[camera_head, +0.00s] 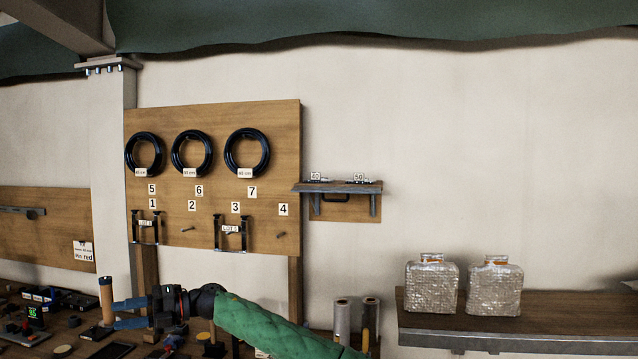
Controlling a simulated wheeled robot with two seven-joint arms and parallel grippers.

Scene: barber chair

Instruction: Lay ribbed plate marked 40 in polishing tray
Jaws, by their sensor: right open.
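A small label reading 40 stands with a small dark item, likely the ribbed plate (316,180), on the small wall shelf (338,188). Its ribs are too small to make out. A similar item labelled 50 (359,180) sits to its right. My right gripper (116,314), with blue fingers, is open over the cluttered bench at the lower left. It points left, beside a tan cylinder with a dark top (105,298), and I cannot tell if they touch. It is well below and left of the shelf. I cannot pick out the polishing tray. My left gripper is not in view.
A wooden pegboard (270,130) with black rings and numbered hooks hangs left of the shelf. Two silvery wrapped bottles (432,287) stand on a ledge (590,320) at right. Upright cylinders (342,318) stand below the shelf. The wall at right is bare.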

